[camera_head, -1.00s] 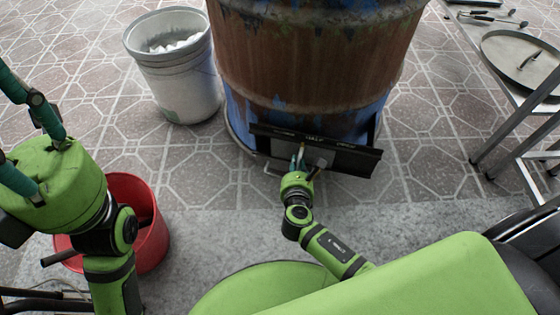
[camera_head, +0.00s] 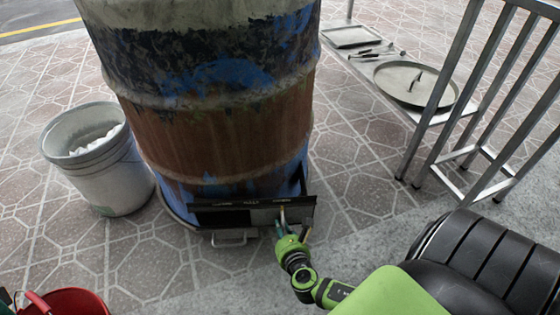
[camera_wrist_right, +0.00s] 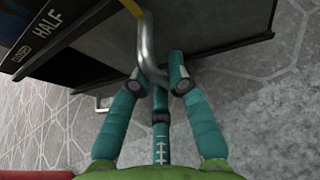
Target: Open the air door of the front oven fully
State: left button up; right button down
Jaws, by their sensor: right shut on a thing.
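The front oven is a rusty barrel (camera_head: 215,130) with worn blue and black paint. Its air door (camera_head: 262,217) is a grey sliding panel at the barrel's foot, under a dark label strip (camera_head: 220,208). My right gripper (camera_head: 284,224) is at the right part of this front. In the right wrist view its teal fingers (camera_wrist_right: 158,80) are shut on the bent metal door handle (camera_wrist_right: 147,42). The words HALF and CLOSED are on the strip to the left of the handle. Only a teal sliver of my left gripper (camera_head: 5,297) shows at the lower left edge.
A grey bucket (camera_head: 62,160) with white contents stands left of the barrel. A red bucket (camera_head: 72,303) is at the lower left. A metal table (camera_head: 428,118) with a round lid (camera_head: 410,84) and tongs stands at the right. Paving between barrel and table is clear.

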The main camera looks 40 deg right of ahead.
jog(key=c, duration=1.1)
grip_release()
jog(key=shift+s+d, duration=0.15)
jog(key=shift+d, duration=0.2)
jog(key=shift+c, duration=0.2)
jog(key=shift+a, duration=0.15)
jog(key=shift+s+a, duration=0.1)
jog(key=shift+s, duration=0.15)
jog(key=v, duration=1.1)
jog(key=shift+s+r, duration=0.15)
jog(key=shift+r, duration=0.05)
jog(key=shift+a, duration=0.2)
